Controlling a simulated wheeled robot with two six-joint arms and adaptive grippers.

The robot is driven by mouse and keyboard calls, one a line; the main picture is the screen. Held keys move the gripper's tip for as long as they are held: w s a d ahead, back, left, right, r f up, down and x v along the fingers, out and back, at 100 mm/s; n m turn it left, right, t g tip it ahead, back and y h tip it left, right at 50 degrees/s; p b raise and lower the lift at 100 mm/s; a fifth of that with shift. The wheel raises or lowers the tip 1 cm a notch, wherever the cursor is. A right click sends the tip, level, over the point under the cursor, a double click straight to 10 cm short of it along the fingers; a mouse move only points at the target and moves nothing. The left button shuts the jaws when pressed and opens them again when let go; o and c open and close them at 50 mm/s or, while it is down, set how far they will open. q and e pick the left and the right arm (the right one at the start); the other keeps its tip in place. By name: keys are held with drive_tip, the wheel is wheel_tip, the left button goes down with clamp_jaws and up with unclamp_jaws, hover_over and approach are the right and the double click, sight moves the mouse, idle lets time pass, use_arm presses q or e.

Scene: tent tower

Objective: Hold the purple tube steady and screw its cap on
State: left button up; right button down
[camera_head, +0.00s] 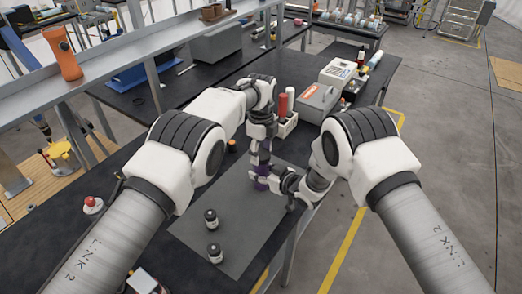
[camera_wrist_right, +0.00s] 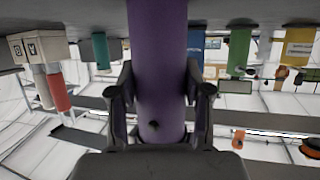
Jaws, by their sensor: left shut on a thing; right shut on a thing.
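The purple tube (camera_head: 261,184) stands roughly upright over the dark mat, partly hidden by the grippers. My right gripper (camera_head: 266,183) is shut around it from the side. In the right wrist view, which looks upside down, the tube (camera_wrist_right: 160,70) runs between the two fingers (camera_wrist_right: 160,100). My left gripper (camera_head: 263,146) points down directly above the right one and is shut on a small purple piece (camera_head: 264,157). This looks like the cap at the tube's top, but the grippers hide where cap and tube meet, so I cannot tell how they are seated.
Two dark jars (camera_head: 211,218) stand on the grey mat (camera_head: 187,229). A rack with a red tube (camera_head: 283,106) and a grey machine (camera_head: 318,101) stand close behind the grippers. A red button (camera_head: 92,203) lies at the left. The mat's middle is clear.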

use_arm(q)
drive_tip(key=m, duration=0.4)
drive_tip(key=shift+m, duration=0.4)
drive_tip(key=m, duration=0.6)
drive_tip(key=shift+d+m, duration=0.1)
drive_tip(key=shift+m, duration=0.3)
drive_tip(key=o, duration=0.8)
wheel_tip(320, 180, up, 4)
drive_tip(key=shift+r, duration=0.25)
